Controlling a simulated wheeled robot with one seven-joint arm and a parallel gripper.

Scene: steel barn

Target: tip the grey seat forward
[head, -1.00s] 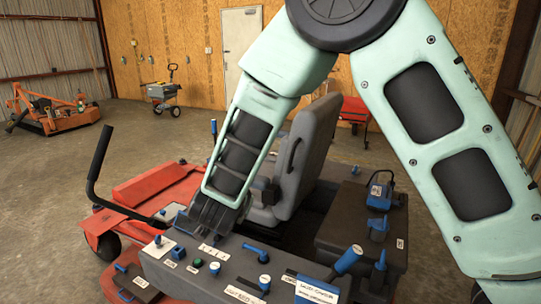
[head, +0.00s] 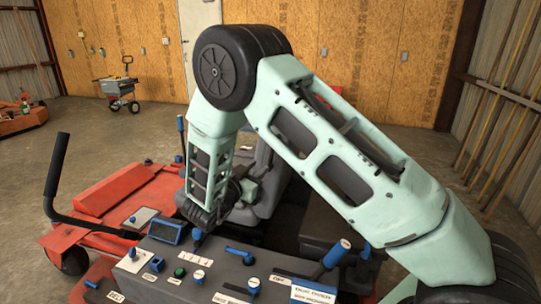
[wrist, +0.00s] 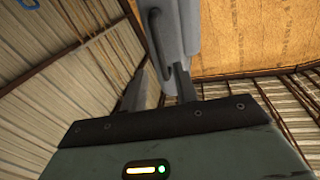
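The grey seat (head: 268,190) stands on the red mower, behind the control panel. My forearm hides much of its left side and backrest in the head view. In the wrist view the grey seat (wrist: 180,28) fills the top middle, with a dark curved line along its side. My gripper (wrist: 161,72) shows two fingers apart with a gap between them, close to the seat. Whether a finger touches the seat I cannot tell. In the head view my gripper is low beside the seat's left side, its fingertips not clear.
The dark control panel (head: 205,272) with blue-topped levers and knobs lies in front of the seat. A black bent lever (head: 54,185) rises at left above the red deck (head: 105,195). A grey cart (head: 117,88) stands far back on open floor.

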